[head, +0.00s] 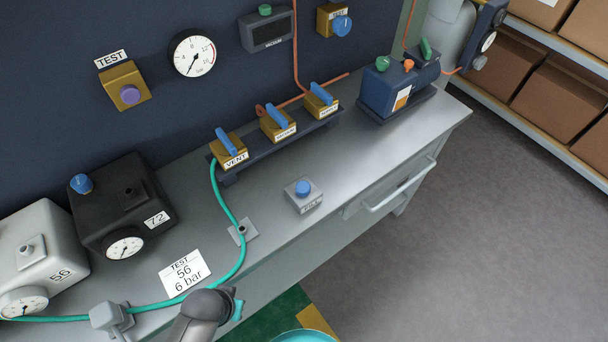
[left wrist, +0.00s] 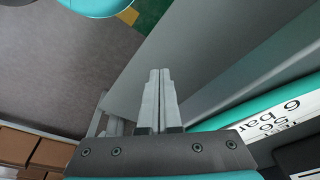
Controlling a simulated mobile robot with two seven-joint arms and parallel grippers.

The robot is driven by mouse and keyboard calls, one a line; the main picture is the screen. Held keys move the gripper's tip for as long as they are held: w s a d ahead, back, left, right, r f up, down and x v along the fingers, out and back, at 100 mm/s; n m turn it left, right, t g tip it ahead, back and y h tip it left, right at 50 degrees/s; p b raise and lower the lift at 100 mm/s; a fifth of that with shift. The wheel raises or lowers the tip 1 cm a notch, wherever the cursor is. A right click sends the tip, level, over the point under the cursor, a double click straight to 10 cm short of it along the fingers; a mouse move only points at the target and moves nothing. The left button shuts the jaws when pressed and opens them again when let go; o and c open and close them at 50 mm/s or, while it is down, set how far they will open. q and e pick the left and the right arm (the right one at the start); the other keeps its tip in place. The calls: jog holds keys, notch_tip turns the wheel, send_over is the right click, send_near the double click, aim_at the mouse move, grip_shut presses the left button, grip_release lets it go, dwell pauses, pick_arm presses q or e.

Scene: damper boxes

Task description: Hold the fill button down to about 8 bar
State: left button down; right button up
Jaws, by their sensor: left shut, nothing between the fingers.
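The fill button is a blue cap (head: 303,187) on a small grey box labelled FILL (head: 304,200), standing on the bench top right of the teal hose. Nothing touches it. The round white test gauge (head: 193,56) hangs on the dark wall panel; its needle is too small to read exactly. My left arm enters at the bottom of the head view, near the bench's front edge, left of and nearer than the button; its fingertips cannot be made out there. In the left wrist view my left gripper (left wrist: 159,78) is shut and empty. My right gripper is not in view.
A card (head: 185,272) reads TEST 56, 6 bar. Blue-handled valves (head: 278,123) line the back. Black box 72 (head: 120,205) and pale box 56 (head: 42,250) stand left. A teal hose (head: 222,195) crosses the bench. The bench right of the button is clear.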

pick_arm(q)
jog(key=w+d+r+t+p, duration=0.1)
jog(key=w+r+p, duration=0.1)
jog(key=r, duration=0.5)
jog(key=w+d+r+p, duration=0.1)
jog(key=w+r+p, duration=0.15)
jog(key=r, duration=0.45)
notch_tip(320, 180, up, 9)
jog(key=n+t+h+p, duration=0.3)
jog(key=h, duration=0.3)
send_over(301, 190)
jog(key=shift+f+b, duration=0.2)
jog(key=shift+b, duration=0.1)
notch_tip(301, 190, down, 8)
jog(key=b, duration=0.8)
jog(key=shift+r, duration=0.1)
jog(key=shift+f+b, duration=0.4)
jog(key=shift+f, duration=0.15)
